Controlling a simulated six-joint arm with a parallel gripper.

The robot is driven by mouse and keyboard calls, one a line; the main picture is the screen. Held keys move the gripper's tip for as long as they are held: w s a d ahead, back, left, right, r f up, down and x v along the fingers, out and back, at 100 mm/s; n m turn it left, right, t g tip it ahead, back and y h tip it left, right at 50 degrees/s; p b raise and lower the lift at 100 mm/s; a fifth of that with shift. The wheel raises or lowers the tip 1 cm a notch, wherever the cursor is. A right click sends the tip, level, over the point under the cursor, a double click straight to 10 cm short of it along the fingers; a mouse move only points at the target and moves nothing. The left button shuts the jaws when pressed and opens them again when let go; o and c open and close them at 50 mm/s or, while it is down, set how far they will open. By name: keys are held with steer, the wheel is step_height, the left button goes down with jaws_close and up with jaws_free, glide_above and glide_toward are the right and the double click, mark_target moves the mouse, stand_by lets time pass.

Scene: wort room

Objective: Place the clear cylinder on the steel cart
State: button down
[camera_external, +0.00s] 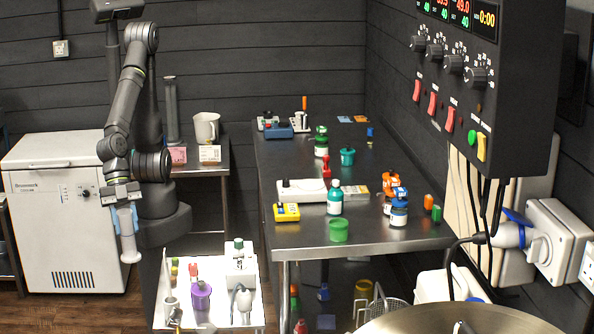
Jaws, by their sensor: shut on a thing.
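My gripper (126,218) is at the left, pointing down in front of the white chest freezer. It is shut on the clear cylinder (129,240), which hangs upright with its pale round base (131,257) at the bottom. The cylinder is clear of any surface. Its upper part is partly hidden by the fingers. A long steel-topped table (300,236) stands at centre right, and a smaller steel stand (215,168) is behind my arm. I cannot tell for sure which one is the steel cart.
A white jug (206,128) is on the small stand. A control panel (490,80) overhangs at right.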

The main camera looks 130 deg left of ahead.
steer(key=w+a+f, duration=0.5)
steer(key=w+f, duration=0.5)
steer(key=f, duration=0.1)
steer(key=shift+w, duration=0.2)
steer(key=shift+f, duration=0.15)
steer(key=shift+f, duration=0.15)
steer(key=c, duration=0.9)
jaws_free()
steer(key=shift+c, duration=0.2)
steer(key=shift+r, duration=0.25)
steer(key=v, duration=1.2)
